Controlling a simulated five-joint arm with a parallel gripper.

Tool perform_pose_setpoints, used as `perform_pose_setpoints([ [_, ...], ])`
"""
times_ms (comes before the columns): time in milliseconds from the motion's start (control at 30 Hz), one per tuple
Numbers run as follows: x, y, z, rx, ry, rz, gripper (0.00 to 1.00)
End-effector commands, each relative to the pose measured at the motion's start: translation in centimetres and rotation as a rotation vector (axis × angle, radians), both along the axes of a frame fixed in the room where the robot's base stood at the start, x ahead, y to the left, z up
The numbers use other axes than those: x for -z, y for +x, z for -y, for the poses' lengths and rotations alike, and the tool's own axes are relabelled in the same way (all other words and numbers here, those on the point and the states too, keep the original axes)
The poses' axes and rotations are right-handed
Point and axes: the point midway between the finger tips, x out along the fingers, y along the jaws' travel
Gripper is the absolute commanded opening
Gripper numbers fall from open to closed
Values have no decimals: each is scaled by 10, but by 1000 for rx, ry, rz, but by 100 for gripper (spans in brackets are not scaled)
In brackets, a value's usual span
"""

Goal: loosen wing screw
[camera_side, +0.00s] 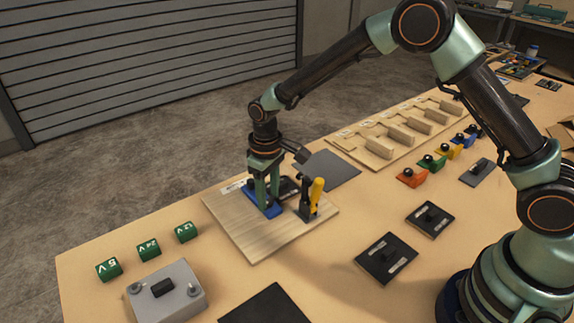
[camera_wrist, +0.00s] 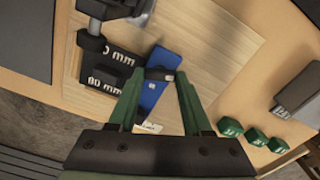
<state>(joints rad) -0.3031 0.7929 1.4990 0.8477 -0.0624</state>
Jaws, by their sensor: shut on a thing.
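My gripper (camera_side: 268,206) points straight down over a blue part (camera_side: 252,197) on the light wooden board (camera_side: 240,232). In the wrist view its green fingers (camera_wrist: 161,77) are shut on a small dark piece (camera_wrist: 160,73), which looks like the wing screw. The piece lies across the blue part (camera_wrist: 158,58), and its shape is mostly hidden by the fingertips. Black blocks marked in mm (camera_wrist: 122,66) lie beside the blue part. A black toggle clamp with a yellow handle (camera_side: 317,190) stands on the board to the right of my gripper.
Green voltage blocks (camera_side: 148,250) and a grey box (camera_side: 180,298) stand at the front left. Dark plates (camera_side: 386,258) lie to the right. Wooden slotted holders (camera_side: 385,140) and coloured parts (camera_side: 432,162) are at the back. The table between the board and the dark plates is clear.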

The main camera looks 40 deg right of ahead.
Motion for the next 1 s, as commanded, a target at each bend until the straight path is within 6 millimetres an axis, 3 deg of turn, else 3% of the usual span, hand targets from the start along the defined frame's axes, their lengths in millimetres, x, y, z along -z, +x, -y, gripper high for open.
perform_pose_setpoints([
  [1000,4,-2,2,-943,0,-9,0],
])
